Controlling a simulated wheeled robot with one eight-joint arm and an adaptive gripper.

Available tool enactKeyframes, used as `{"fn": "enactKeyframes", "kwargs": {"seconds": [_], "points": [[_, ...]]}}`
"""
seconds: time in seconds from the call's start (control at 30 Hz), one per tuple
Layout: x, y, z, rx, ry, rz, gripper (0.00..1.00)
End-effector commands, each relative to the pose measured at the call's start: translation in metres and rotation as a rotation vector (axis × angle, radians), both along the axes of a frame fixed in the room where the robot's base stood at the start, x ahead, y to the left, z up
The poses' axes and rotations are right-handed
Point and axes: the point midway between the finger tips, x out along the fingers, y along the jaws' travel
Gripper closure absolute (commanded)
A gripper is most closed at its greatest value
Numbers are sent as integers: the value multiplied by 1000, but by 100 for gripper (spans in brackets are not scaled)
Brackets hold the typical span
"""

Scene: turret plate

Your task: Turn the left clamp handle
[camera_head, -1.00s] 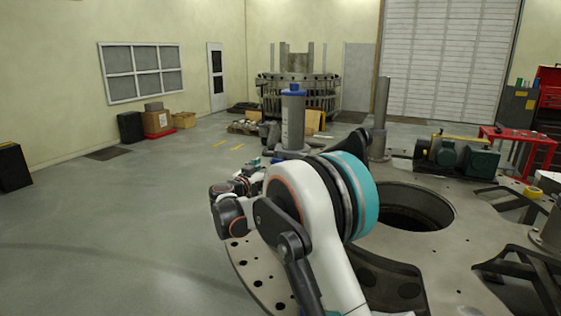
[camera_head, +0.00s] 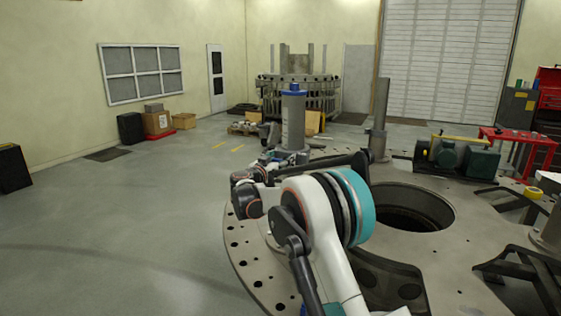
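The round grey turret plate (camera_head: 440,238) has a large central hole and small holes along its rim. A grey post with a blue cap (camera_head: 293,118) stands upright at its far left. A second, plain grey post (camera_head: 380,118) stands to the right of it. I cannot make out a left clamp handle clearly. My white and teal arm reaches over the plate's left side. Its far end, with my gripper (camera_head: 268,162), is small and partly hidden near the foot of the blue-capped post. I cannot tell whether its fingers are open or touching anything.
Green motors (camera_head: 458,157) and a red stand (camera_head: 520,146) are at the right. Boxes (camera_head: 158,122) stand by the left wall.

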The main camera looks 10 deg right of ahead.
Motion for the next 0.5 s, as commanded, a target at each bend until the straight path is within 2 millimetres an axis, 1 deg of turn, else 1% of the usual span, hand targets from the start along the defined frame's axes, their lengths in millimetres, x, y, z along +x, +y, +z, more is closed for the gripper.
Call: {"fn": "enactKeyframes", "kwargs": {"seconds": [0.03,0.07,0.1,0.13,0.5], "points": [[0,0,0,0,0,0,56],[0,0,0,0,0,0,62],[0,0,0,0,0,0,71],[0,0,0,0,0,0,73],[0,0,0,-27,23,0,73]]}}
